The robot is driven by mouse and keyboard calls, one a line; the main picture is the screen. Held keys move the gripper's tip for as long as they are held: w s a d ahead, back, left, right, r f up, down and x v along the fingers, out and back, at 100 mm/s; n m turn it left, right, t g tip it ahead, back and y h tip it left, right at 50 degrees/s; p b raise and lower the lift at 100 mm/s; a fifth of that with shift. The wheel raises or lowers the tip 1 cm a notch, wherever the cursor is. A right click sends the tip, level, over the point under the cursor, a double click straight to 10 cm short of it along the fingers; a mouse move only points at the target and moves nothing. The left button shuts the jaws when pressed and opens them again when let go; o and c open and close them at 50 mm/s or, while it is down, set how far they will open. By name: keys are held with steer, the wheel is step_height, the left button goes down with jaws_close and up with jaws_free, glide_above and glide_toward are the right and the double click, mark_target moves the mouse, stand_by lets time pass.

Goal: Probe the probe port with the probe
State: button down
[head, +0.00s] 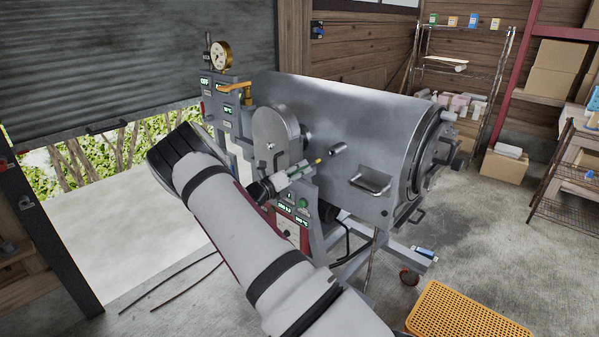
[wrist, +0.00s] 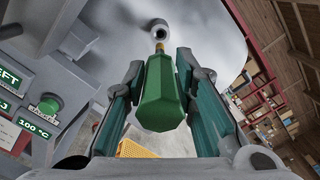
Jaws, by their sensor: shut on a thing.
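The probe (wrist: 160,98) has a green faceted handle and a thin brass tip. My gripper (wrist: 161,80) is shut on its handle, one finger on each side. The probe port (wrist: 160,28) is a short round metal tube with a dark opening on the drum. In the wrist view the tip points at the port and overlaps its lower edge. In the head view the port (head: 338,150) stands up and right of the probe's brass tip (head: 319,161), with a gap between them. My gripper (head: 297,174) is left of the port.
The large grey drum machine (head: 345,105) fills the middle, with a handled hatch (head: 370,183) right of the port. A panel with readouts and a green button (head: 302,203) lies below my gripper. An orange perforated crate (head: 465,312) is on the floor at front right.

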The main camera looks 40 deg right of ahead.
mark_target(311, 164)
steer(key=shift+w, duration=0.1)
steer(key=shift+w+d+b, duration=0.2)
steer(key=shift+d+b, duration=0.75)
steer(key=shift+d, duration=1.9)
steer(key=d+b, duration=0.3)
steer(key=d, duration=0.5)
steer(key=shift+w, duration=0.3)
stand_by(2.6)
steer(key=c, duration=1.2)
jaws_free()
steer(key=shift+r, duration=0.1)
steer(key=shift+c, duration=0.2)
steer(key=a, duration=0.8)
steer(key=s+a, duration=0.1)
steer(key=a, duration=0.3)
